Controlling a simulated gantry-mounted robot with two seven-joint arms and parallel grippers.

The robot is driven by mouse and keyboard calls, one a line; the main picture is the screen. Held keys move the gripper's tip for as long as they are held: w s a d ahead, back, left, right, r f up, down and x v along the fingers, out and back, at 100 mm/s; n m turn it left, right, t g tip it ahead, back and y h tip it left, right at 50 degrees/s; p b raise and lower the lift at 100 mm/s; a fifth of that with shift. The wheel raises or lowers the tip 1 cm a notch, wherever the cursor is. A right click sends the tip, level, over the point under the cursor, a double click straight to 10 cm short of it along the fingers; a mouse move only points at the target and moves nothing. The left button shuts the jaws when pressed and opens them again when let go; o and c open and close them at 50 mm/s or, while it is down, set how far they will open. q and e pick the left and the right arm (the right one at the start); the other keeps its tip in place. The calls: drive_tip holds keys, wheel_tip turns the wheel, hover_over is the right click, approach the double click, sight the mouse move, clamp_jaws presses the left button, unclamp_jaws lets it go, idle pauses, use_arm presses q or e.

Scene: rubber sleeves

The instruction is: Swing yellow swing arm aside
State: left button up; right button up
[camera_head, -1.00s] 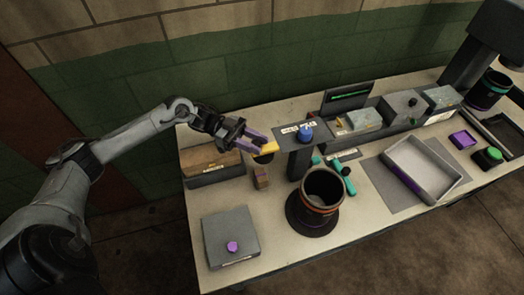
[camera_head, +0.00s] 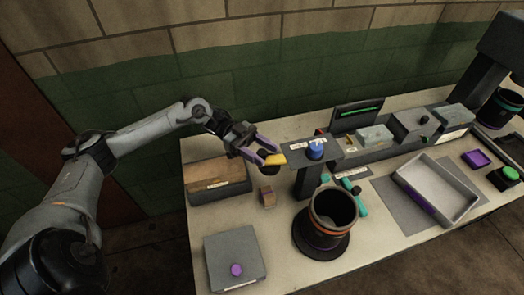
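The yellow swing arm (camera_head: 275,159) sits beside the left end of a grey raised plate (camera_head: 298,152). The plate stands on a dark post and carries a blue knob (camera_head: 316,149). A dark round part (camera_head: 265,169) shows just below the yellow arm. My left gripper (camera_head: 269,156) comes in from the left, with its purple fingers spread apart and their tips at the yellow arm. Whether both fingers press on it is too small to tell. My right gripper is not in view.
Below the gripper stand a small brown block (camera_head: 267,198) and a brown-topped box (camera_head: 217,178). A black cup (camera_head: 333,211) stands right of them. A grey box (camera_head: 234,262) with a purple knob is at the front left. A pale tray (camera_head: 437,190) is on the right.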

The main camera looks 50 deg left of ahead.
use_arm(q)
drive_tip(key=shift+a, duration=0.1)
drive_tip(key=shift+a, duration=0.25)
drive_tip(key=s+a+b, duration=0.2)
drive_tip(key=a+b, duration=0.4)
drive_tip(key=a, duration=0.4)
drive_tip(key=shift+s+d, duration=0.1)
idle(0.5)
